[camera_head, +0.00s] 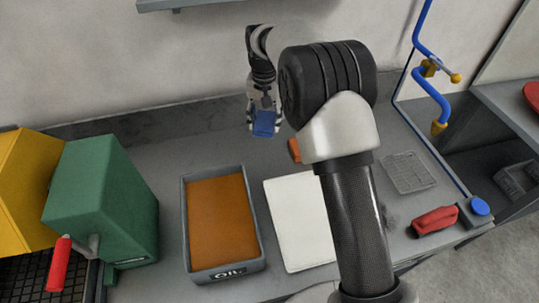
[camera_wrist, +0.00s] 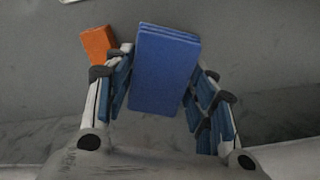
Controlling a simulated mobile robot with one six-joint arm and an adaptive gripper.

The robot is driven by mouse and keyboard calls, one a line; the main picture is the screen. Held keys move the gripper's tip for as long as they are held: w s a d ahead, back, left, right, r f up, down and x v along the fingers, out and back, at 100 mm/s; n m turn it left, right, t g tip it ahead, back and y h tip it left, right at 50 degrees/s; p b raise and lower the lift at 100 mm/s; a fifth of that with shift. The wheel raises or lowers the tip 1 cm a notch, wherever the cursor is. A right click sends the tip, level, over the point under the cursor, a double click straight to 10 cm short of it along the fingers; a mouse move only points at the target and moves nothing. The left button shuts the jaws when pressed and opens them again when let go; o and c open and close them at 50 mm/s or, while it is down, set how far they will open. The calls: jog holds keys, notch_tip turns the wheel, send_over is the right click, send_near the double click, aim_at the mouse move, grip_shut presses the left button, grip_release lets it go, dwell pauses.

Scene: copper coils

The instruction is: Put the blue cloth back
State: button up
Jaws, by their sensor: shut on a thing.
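My gripper (camera_head: 264,118) is shut on the blue cloth (camera_head: 265,124), a folded, flat stack. It points down over the back part of the grey counter. In the wrist view the blue cloth (camera_wrist: 165,70) sits between the two fingers of my gripper (camera_wrist: 163,100), with its layered edge at the top. A small orange block-like piece (camera_head: 295,150) lies on the counter to the right of the gripper, partly hidden by my arm. It also shows in the wrist view (camera_wrist: 98,45), to the left of the cloth.
A grey tray marked OIL (camera_head: 224,270) holds brown liquid. A white sheet (camera_head: 290,225) lies beside it, partly behind my arm. A green machine (camera_head: 95,205) stands left. A wire grid (camera_head: 408,172), red cloth (camera_head: 435,220) and blue-yellow pipe (camera_head: 430,85) are right.

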aim_at(265, 128)
notch_tip(265, 128, down, 16)
jog(key=b, duration=0.4)
jog(key=shift+r, duration=0.1)
jog(key=o, duration=0.5)
jog(key=shift+f, duration=0.2)
jog(key=o, duration=0.5)
notch_tip(265, 128, up, 12)
jog(key=p, duration=0.3)
jog(key=shift+r, duration=0.25)
